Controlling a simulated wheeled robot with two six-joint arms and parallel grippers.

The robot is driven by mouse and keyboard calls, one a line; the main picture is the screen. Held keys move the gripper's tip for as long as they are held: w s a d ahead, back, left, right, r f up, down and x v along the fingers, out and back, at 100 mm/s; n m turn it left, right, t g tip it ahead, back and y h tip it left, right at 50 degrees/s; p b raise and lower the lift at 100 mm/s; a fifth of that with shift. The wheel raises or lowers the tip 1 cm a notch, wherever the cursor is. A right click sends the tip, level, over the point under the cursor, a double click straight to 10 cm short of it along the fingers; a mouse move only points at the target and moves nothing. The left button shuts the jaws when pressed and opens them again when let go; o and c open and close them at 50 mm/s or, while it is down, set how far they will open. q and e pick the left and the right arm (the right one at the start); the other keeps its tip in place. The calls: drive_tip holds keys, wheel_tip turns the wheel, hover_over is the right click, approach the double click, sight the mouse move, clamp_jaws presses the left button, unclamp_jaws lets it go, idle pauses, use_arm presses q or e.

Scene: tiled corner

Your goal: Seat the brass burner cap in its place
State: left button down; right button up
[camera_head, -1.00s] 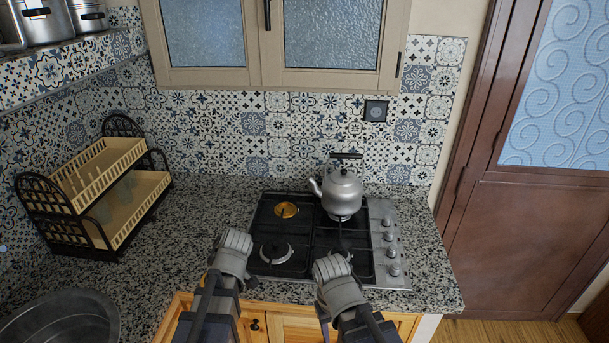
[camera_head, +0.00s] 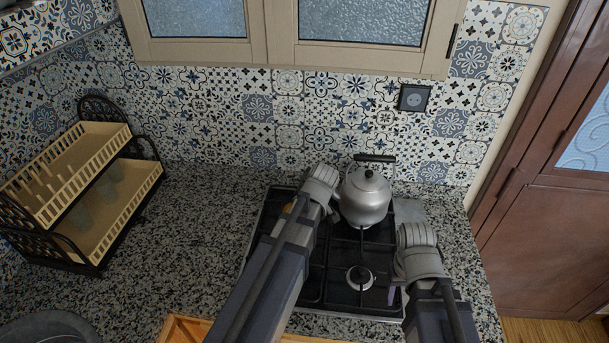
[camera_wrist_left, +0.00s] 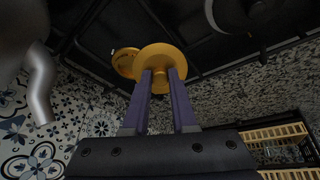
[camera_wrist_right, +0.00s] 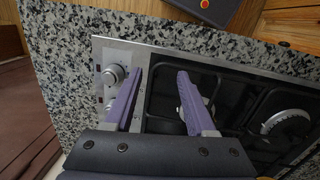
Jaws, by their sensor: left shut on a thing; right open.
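My left gripper (camera_wrist_left: 163,76) is shut on the stem under the brass burner cap (camera_wrist_left: 160,57), a round gold disc, in the left wrist view. A second brass piece, the burner (camera_wrist_left: 122,62), shows beside the cap, partly covered by it. I cannot tell the gap between them. In the head view my left arm reaches over the back left of the hob (camera_head: 312,298); its fingers and the cap are hidden. Only a sliver of brass (camera_head: 289,206) shows beside the arm. My right gripper (camera_wrist_right: 160,72) is open and empty above the hob's right front.
A grey kettle (camera_head: 365,203) stands on the back right burner, close to my left wrist. A front burner (camera_head: 359,278) is bare. A two-tier dish rack (camera_head: 75,185) stands at left. The speckled counter (camera_head: 205,225) between rack and hob is clear.

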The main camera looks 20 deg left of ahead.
use_arm(q)
drive_tip(key=w+a+r+n+g+h+p, duration=0.2)
drive_tip(key=w+a+n+h+p, duration=0.1)
drive_tip(key=w, duration=0.6)
drive_tip(key=shift+w+a+n+h, duration=0.2)
drive_tip(key=shift+a+n+h, duration=0.4)
drive_tip(key=shift+a, duration=0.65)
use_arm(e)
wheel_tip(320, 180, up, 4)
drive_tip(key=shift+s+r, duration=0.1)
drive_tip(key=shift+f, duration=0.25)
use_arm(q)
drive_tip(key=shift+f+b, duration=2.65)
drive_tip(key=shift+b, duration=0.05)
use_arm(e)
hover_over(396, 311)
drive_tip(key=shift+a+f, duration=0.1)
drive_tip(key=shift+f, duration=2.5)
use_arm(q)
drive_tip(key=shift+f+b, duration=1.35)
use_arm(e)
drive_tip(key=shift+f, duration=1.35)
use_arm(q)
drive_tip(key=shift+s, duration=0.1)
